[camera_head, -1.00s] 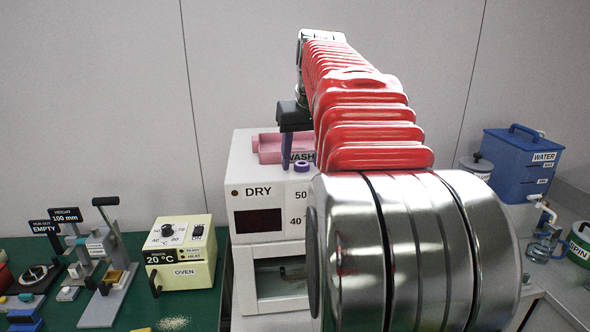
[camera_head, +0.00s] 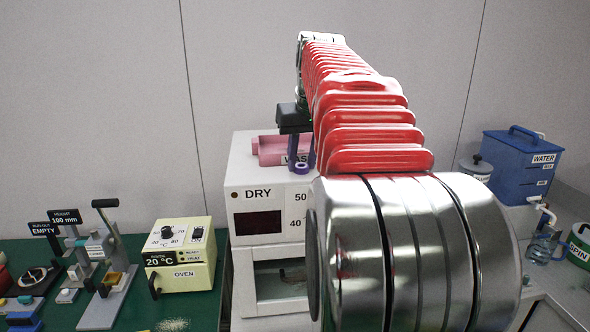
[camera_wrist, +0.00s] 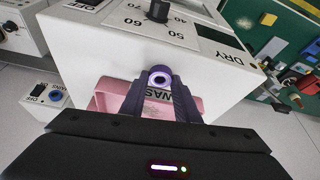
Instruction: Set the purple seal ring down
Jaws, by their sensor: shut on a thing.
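The purple seal ring (camera_head: 301,168) is between the fingertips of my gripper (camera_head: 301,160), in front of the pink tray. In the wrist view the ring (camera_wrist: 160,77) faces the camera, with its pale hole visible, and my dark fingers (camera_wrist: 160,84) close on it from both sides. The ring is over the white DRY machine (camera_head: 240,165), near the edge of its top. I cannot tell whether it touches that surface. The pink tray (camera_head: 268,150), labelled WASH, lies on the machine; in the wrist view the tray (camera_wrist: 106,92) is partly hidden behind my fingers.
A cream oven (camera_head: 180,258) stands left of the machine on the green bench (camera_head: 130,318), beside a lever press (camera_head: 108,250) and gauges. A blue water tank (camera_head: 520,165) stands at the right. My red arm hides much of the middle.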

